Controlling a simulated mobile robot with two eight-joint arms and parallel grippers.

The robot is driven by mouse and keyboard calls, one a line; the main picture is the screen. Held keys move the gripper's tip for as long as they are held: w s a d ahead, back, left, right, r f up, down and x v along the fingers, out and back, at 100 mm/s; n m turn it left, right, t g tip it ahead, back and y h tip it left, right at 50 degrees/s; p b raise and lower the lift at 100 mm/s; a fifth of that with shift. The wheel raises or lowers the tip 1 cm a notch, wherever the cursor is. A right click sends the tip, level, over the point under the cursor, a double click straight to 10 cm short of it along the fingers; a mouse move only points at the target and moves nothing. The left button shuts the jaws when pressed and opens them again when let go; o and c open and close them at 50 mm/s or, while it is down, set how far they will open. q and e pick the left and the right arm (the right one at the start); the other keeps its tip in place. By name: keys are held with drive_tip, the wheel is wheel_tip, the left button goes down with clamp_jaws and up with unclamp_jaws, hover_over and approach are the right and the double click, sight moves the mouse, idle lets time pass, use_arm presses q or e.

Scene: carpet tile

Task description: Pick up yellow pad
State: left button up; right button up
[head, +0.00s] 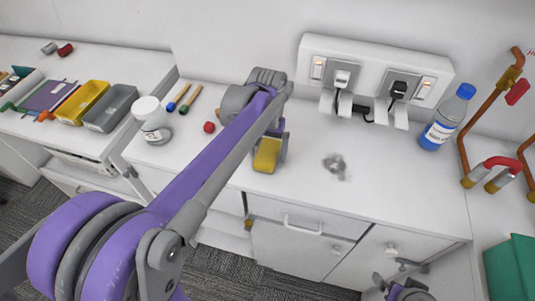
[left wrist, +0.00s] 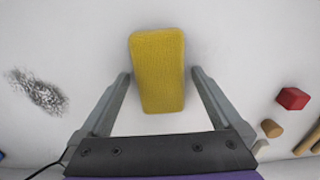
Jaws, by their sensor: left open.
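The yellow pad (head: 266,155) lies on the white counter, partly hidden by my left gripper in the head view. In the left wrist view the pad (left wrist: 157,70) is a textured yellow block lying lengthwise between the fingers. My left gripper (head: 270,148) is open, with one finger on each side of the pad. Its fingers (left wrist: 160,75) show gaps to the pad on both sides, so it is not gripped. A part of my right arm, likely its gripper (head: 405,290), shows at the bottom edge, and its jaws cannot be made out.
A grey speckled patch (head: 335,166) is right of the pad. A red cube (head: 209,127), marker-like sticks (head: 190,100) and a white-lidded jar (head: 152,120) are left. A blue bottle (head: 446,118) and pipes (head: 480,125) stand right. A socket panel (head: 372,73) is behind.

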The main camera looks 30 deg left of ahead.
sight(267, 152)
use_arm(q)
drive_tip(key=shift+f, duration=0.1)
drive_tip(key=shift+c, duration=0.2)
drive_tip(key=c, duration=1.2)
drive_tip(key=shift+c, duration=0.2)
wheel_tip(267, 152, up, 10)
drive_tip(key=shift+p, duration=0.35)
drive_tip(key=o, duration=0.7)
drive_tip(key=c, duration=0.6)
